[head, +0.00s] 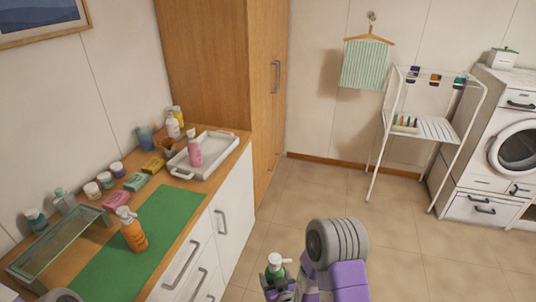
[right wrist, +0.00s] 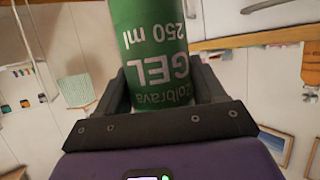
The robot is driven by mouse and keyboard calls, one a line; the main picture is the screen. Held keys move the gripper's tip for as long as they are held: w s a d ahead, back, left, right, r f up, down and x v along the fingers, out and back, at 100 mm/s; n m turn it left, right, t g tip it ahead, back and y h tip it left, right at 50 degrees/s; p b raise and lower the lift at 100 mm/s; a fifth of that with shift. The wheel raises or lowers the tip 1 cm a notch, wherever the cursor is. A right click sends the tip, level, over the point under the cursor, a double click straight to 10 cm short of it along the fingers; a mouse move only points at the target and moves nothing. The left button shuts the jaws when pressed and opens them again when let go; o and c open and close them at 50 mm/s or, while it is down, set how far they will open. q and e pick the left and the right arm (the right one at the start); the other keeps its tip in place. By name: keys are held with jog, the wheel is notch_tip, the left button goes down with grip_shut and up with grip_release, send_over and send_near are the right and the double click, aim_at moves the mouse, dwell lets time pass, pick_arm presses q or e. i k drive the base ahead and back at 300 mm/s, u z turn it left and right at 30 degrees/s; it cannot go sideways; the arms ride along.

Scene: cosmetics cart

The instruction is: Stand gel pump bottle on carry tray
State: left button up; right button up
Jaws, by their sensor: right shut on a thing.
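The gel pump bottle (head: 277,270) is green with a white pump head. My right gripper (head: 276,287) is shut on it, low at the bottom of the head view, out over the floor and right of the counter. In the right wrist view the green bottle (right wrist: 150,35) sits between the two fingers of that gripper (right wrist: 162,90), its "GEL 250 ml" label upside down in the picture. The white carry tray (head: 216,148) lies at the far end of the wooden counter, with a pink pump bottle (head: 194,148) standing in it. My left gripper is out of view.
A green mat (head: 160,225) with an orange pump bottle (head: 131,230) covers the near counter. Jars, soaps and a glass shelf (head: 60,245) line the wall side. A tall wooden cabinet (head: 215,60) stands behind the tray. The tray's right part looks mostly free.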

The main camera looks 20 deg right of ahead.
aim_at(213, 149)
jog(key=z, duration=1.45)
jog(key=i, duration=3.15)
jog(key=u, duration=2.95)
